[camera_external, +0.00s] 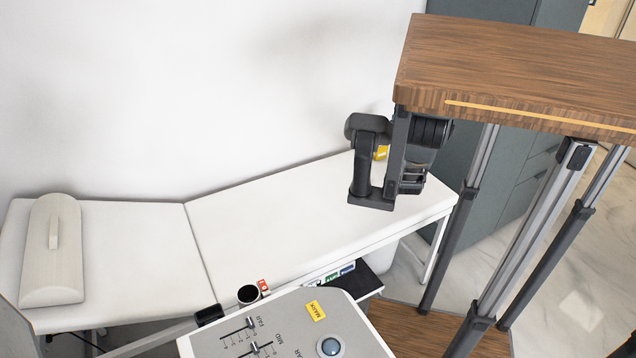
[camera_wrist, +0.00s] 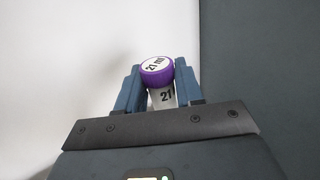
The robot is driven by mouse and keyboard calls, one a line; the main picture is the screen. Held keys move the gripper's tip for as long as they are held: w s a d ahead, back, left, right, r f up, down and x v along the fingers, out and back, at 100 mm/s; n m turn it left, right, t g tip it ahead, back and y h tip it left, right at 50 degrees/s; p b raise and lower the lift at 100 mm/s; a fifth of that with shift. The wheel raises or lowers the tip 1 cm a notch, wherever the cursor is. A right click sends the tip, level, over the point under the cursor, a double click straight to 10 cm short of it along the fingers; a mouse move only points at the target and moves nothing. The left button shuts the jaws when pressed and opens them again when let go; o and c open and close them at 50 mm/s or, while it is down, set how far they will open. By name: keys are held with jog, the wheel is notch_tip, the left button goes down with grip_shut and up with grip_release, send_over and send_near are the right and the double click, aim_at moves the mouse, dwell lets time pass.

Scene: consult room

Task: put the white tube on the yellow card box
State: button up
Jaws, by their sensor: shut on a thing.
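The white tube (camera_wrist: 161,98) has a purple cap and a "21" label. In the wrist view it stands between the two blue-grey fingers of my gripper (camera_wrist: 158,70), which are shut on it with the cap towards the camera. In the external view the end of my arm is over the right part of the white couch; the fingers and the tube cannot be made out there. A small yellow thing, apparently the yellow card box (camera_external: 381,153), shows just behind my arm. My arm hides part of it. The box is not visible in the wrist view.
The white couch (camera_external: 270,225) is clear between its pillow (camera_external: 55,250) and my arm. A dark cup (camera_external: 248,294), a small red box (camera_external: 263,286) and other small coloured boxes (camera_external: 333,277) are in front of it. A grey panel (camera_external: 285,335) with sliders is at the bottom.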

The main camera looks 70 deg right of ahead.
jog(key=w+f+b, duration=0.3)
jog(key=f+b, duration=0.1)
jog(key=b, duration=0.1)
jog(key=w+f+b, duration=0.4)
jog(key=shift+w+f+b, duration=0.25)
jog(key=shift+f+b, duration=0.05)
jog(key=shift+b, duration=0.05)
jog(key=shift+f, duration=0.1)
jog(key=o, duration=1)
